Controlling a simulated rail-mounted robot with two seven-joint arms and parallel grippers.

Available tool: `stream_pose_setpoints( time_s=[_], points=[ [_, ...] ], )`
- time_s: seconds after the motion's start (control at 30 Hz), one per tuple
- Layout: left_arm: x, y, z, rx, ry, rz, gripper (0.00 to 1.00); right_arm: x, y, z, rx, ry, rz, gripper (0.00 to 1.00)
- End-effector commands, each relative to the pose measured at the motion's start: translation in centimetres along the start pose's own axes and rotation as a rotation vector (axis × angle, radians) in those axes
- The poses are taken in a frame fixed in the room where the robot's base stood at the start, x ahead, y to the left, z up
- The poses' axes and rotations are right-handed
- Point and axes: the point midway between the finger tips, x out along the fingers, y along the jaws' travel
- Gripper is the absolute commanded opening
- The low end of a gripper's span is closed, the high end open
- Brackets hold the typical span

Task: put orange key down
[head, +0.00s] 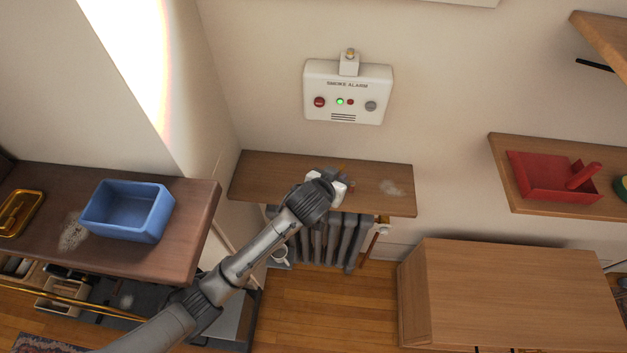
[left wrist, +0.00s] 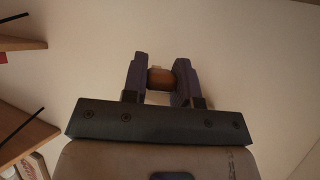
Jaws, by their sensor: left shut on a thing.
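My left gripper (head: 341,174) is over the narrow wooden shelf (head: 270,178) above the radiator, its arm coming in from the lower left. In the left wrist view the two dark fingers (left wrist: 161,82) are closed on the orange key (left wrist: 161,78), which shows as a rounded brownish-orange piece between them. In the head view only a small yellow-orange bit shows at the fingertips; the rest of it is hidden by the gripper. I cannot tell whether the key touches the shelf. My right gripper is in neither view.
The shelf has free room left of the gripper and a whitish dusty patch (head: 390,187) to the right. A smoke alarm (head: 347,92) is on the wall above. A blue bin (head: 127,210) stands on the left cabinet; a red dustpan (head: 550,178) is on the right shelf.

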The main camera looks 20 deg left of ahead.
Motion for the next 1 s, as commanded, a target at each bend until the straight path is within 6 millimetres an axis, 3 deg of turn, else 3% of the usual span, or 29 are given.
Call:
stream_pose_setpoints(
  time_s=[0.2, 0.43, 0.77, 1.0],
  points=[
    [1.9, -4.9, 2.3, 0.002, -0.002, -0.006, 0.0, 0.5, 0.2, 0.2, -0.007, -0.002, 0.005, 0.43],
    [3.4, -8.5, 3.9, 0.001, 0.0, -0.003, 0.0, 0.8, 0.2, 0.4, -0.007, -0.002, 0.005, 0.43],
    [4.1, -9.9, 4.7, -0.001, 0.0, -0.001, 0.0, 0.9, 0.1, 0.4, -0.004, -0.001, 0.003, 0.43],
    [5.4, -9.8, 7.0, -0.002, -0.002, -0.001, 0.0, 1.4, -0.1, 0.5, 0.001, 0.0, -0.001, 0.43]
  ],
)
